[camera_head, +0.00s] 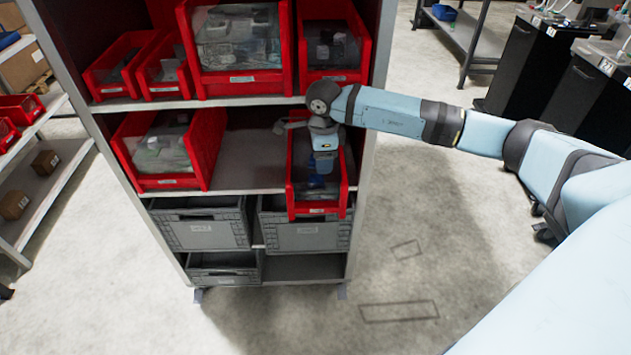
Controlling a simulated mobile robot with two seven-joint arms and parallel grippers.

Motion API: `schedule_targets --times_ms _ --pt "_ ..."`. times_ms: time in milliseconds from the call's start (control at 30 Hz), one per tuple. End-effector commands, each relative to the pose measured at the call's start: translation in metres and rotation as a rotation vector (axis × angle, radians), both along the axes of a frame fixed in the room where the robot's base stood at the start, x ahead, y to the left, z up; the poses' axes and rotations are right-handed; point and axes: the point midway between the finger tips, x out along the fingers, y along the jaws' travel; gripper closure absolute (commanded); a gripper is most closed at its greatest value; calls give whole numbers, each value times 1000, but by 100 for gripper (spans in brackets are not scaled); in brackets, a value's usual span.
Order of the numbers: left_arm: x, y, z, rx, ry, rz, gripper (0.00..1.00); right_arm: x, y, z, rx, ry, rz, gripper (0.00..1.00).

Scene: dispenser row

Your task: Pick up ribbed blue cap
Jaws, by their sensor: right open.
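My right gripper (323,168) reaches down into a red bin (318,209) on the middle shelf, at its right side. Its jaws are open, but the fingertips are small and dark in this view. Some dark blue items (317,186) lie in the bin just below and around the gripper. I cannot tell which of them is the ribbed blue cap, or whether the gripper touches any of them. The wrist hides part of the bin. My left gripper is not in view.
The rack holds more red bins (235,82) above, one (165,181) at the left of this shelf, and grey crates (305,238) below. Open floor (430,250) lies right of the rack.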

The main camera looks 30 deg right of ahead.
Motion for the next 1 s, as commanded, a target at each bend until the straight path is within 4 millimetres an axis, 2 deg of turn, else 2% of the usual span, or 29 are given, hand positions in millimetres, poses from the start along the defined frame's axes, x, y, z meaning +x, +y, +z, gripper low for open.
schedule_targets --times_ms 67,267,600,833,967,1000 --pt "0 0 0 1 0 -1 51 0 0 -9 2 1 0 49" --pt "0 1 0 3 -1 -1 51 0 0 -19 0 1 0 49" --pt "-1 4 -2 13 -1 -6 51 2 2 -64 1 3 -1 49" --pt "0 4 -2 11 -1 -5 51 2 2 -65 1 0 0 49" --pt "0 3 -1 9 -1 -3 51 2 2 -65 1 0 0 78" --pt "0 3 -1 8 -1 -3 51 2 2 -65 1 0 0 78"
